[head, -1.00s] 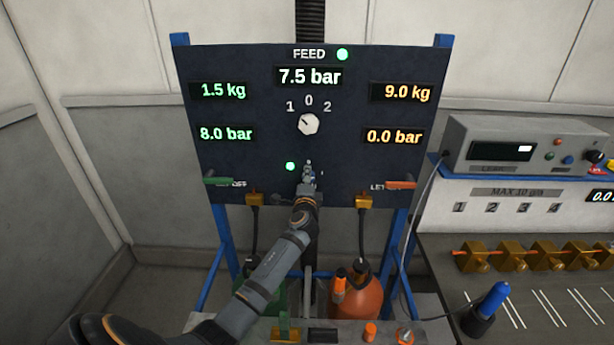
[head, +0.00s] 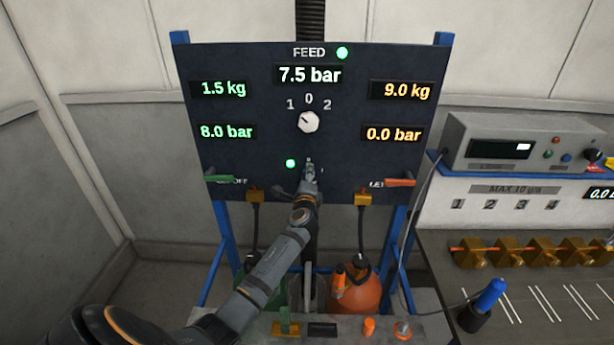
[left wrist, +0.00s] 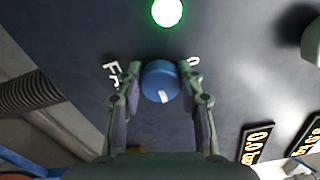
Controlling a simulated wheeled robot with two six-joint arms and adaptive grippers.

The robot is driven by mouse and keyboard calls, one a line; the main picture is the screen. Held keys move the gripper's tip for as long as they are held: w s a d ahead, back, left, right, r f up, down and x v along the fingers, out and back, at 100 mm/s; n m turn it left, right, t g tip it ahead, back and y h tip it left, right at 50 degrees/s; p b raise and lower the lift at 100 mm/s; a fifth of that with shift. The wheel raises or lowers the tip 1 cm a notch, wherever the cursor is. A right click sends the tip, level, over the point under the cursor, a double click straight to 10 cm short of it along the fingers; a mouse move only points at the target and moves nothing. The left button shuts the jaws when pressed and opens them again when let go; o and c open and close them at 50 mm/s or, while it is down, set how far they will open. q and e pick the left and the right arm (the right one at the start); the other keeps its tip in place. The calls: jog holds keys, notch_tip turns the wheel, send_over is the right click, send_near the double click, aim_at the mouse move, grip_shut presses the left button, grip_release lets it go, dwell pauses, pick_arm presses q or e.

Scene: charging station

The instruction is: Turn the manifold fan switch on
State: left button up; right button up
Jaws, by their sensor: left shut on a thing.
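A small blue knob (left wrist: 160,84) sits on the dark panel (head: 240,75) in the left wrist view, with a white mark on the side away from a lit green lamp (left wrist: 167,12). A partly covered label starting with F and a 0 mark show beside the knob. My left gripper (left wrist: 163,92) is shut on the knob, one finger on each side. In the head view my left gripper (head: 309,176) is at the panel's lower middle and hides most of the knob; the lit green lamp (head: 290,163) is just left of it. My right gripper is in neither view.
A white selector dial (head: 309,122) is above the gripper. A green lever (head: 219,179) and an orange lever (head: 400,182) flank it. An orange bottle (head: 357,293) stands below the panel. A grey instrument box (head: 520,143) is at the right.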

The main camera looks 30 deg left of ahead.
pick_arm(q)
jog(key=o, duration=1.2)
jog(key=v, duration=1.2)
jog(key=shift+f, duration=0.1)
jog(key=shift+d+f, duration=0.1)
